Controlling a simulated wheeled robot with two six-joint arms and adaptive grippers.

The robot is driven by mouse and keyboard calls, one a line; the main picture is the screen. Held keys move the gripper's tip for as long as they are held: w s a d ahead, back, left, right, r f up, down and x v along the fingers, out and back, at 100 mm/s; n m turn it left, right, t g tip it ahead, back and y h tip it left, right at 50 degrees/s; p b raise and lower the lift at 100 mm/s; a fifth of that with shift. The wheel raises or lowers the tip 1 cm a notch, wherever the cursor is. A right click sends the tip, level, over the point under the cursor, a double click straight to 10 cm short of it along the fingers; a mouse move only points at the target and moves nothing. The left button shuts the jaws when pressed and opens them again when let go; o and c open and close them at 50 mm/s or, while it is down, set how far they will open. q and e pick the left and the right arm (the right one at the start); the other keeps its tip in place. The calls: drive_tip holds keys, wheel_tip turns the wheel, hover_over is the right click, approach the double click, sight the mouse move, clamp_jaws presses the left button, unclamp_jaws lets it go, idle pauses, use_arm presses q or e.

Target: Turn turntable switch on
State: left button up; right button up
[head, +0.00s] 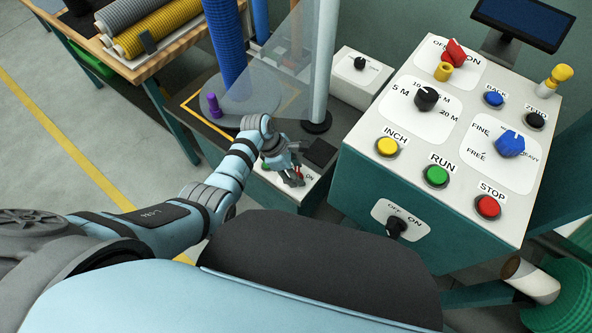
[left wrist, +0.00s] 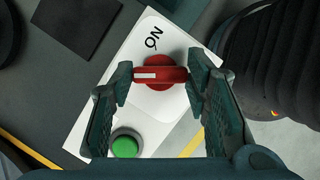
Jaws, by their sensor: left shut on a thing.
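My left gripper (head: 292,172) is over a small white panel beside the turntable (head: 240,108). In the left wrist view its two fingers (left wrist: 163,82) are closed on the two ends of a red switch handle (left wrist: 160,75). The handle lies crosswise, with its white mark at the left end. The "ON" label (left wrist: 153,38) is printed above it on the white panel (left wrist: 90,128); any OFF label is hidden. A green button (left wrist: 125,145) sits below the switch. In the head view the fingers mostly cover the handle. My right gripper is not in view.
A large control console (head: 440,140) with several knobs and buttons stands to the right. A pale post (head: 322,70) and a clear sheet (head: 285,60) stand just behind the gripper. A blue mesh roll (head: 225,45) stands upright on the turntable. A table with rolls (head: 140,65) is at the back left.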

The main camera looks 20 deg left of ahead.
use_arm(q)
drive_tip(key=shift+m+g, duration=0.3)
drive_tip(key=shift+m, duration=0.5)
drive_tip(key=shift+f+m+g+b, duration=0.1)
drive_tip(key=shift+m+g+b, duration=0.35)
drive_tip(key=shift+m, duration=0.45)
drive_tip(key=m+b, duration=0.1)
drive_tip(key=m+g+b, duration=0.1)
drive_tip(key=m, duration=0.1)
drive_tip(key=shift+w+f+m+b, duration=0.15)
drive_tip(key=shift+m+b, duration=0.15)
drive_tip(key=shift+b, duration=0.05)
drive_tip(key=m+g+b, duration=0.1)
drive_tip(key=m+b, duration=0.2)
drive_tip(key=m+g+y+b, duration=0.1)
drive_tip(key=m+b, duration=0.2)
drive_tip(key=shift+w+d+y, duration=0.1)
drive_tip(key=shift+y, duration=0.2)
drive_tip(key=shift+m+g+y+b, duration=0.35)
drive_tip(key=shift+m+y+b, duration=0.15)
drive_tip(key=shift+m+b, duration=0.85)
drive_tip(key=shift+r, duration=0.2)
drive_tip(key=shift+m, duration=0.25)
drive_tip(key=o, duration=1.2)
drive_tip(key=shift+c, duration=0.2)
